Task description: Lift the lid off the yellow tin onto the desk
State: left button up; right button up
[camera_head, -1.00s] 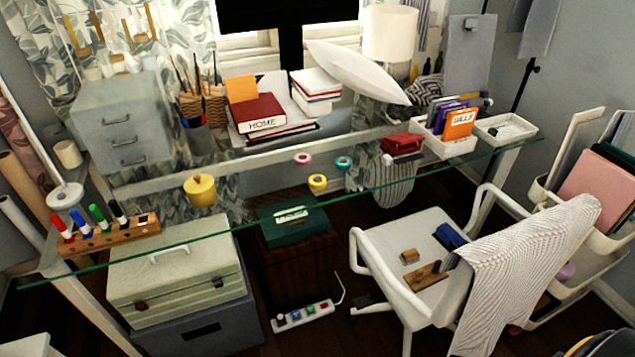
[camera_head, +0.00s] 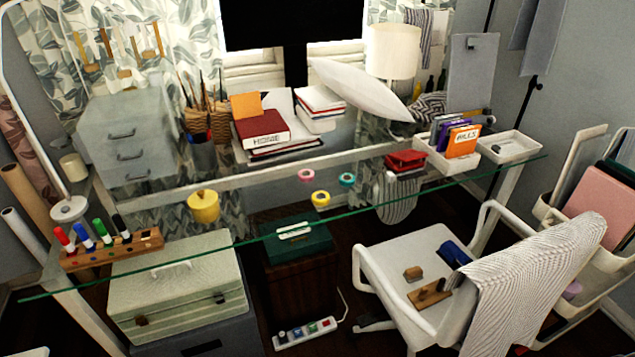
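The yellow tin (camera_head: 204,209) stands on the glass desk (camera_head: 270,222) at the left of centre, close to the desk's front edge. Its lid (camera_head: 203,197) is on it, with a small brown knob on top. Neither of my grippers shows in the head view, so I cannot tell how they stand.
A wooden marker rack (camera_head: 112,250) is left of the tin. Pink, teal and yellow tape rolls (camera_head: 321,199) lie to its right. Books (camera_head: 265,128) and a pencil cup (camera_head: 203,155) are behind. A white chair (camera_head: 410,265) stands at front right. Bare glass surrounds the tin.

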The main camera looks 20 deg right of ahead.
aim_at(202, 200)
jog(key=i+j+z, duration=0.2)
jog(key=j+z, duration=0.15)
jog(key=j, duration=0.15)
jog(key=i+j+z, duration=0.1)
jog(key=j+z, duration=0.65)
jog(key=j, duration=0.35)
jog(key=i, duration=0.05)
